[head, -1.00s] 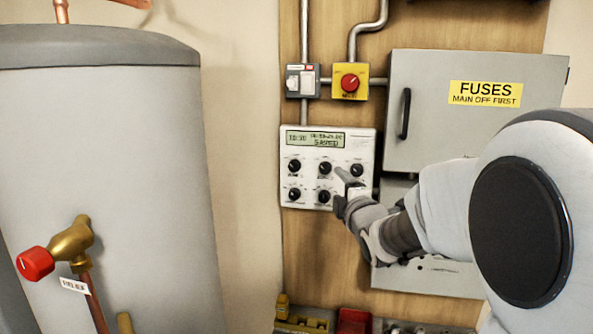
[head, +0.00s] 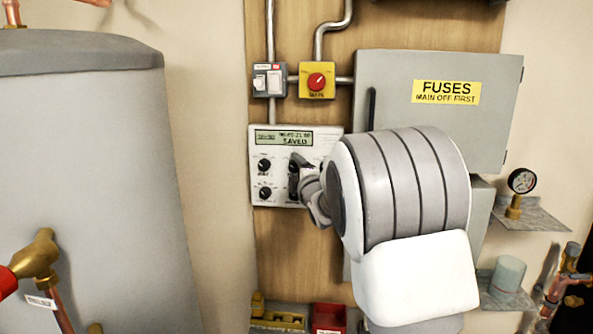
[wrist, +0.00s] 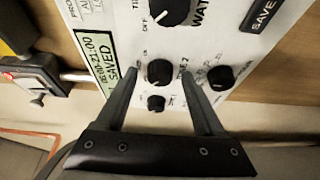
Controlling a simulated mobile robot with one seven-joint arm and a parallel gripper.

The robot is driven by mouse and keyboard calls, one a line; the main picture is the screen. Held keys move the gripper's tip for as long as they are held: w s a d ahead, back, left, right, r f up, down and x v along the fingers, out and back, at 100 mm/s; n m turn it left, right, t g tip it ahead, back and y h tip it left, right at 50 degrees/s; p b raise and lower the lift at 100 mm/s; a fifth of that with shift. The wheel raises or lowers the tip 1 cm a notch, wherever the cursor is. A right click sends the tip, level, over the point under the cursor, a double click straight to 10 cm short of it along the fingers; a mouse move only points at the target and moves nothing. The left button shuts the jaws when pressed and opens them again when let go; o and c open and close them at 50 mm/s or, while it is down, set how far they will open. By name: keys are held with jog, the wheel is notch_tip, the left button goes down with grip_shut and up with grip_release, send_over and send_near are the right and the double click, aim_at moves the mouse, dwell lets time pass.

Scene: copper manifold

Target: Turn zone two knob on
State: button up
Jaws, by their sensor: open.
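The white control panel (head: 256,180) with its green display hangs on the wooden board in the head view. In the wrist view a black knob (wrist: 158,72) sits between my fingers, with a label beside it that seems to read "ZONE 2". Its pointer setting is too small to tell. My gripper (wrist: 160,54) is open, one finger on each side of this knob; I cannot tell whether either finger touches it. In the head view my gripper (head: 294,174) is in front of the panel's middle knobs and partly hides them. The display (wrist: 108,70) reads "SAVED".
Other knobs are close by, including a lower one (wrist: 220,77) and a large "WATER" knob (wrist: 170,8). A red knob on a yellow box (head: 317,80) and a switch (head: 268,80) are above the panel. The fuse box (head: 440,130) is at right, the tank (head: 90,180) at left.

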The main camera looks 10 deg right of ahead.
grip_shut()
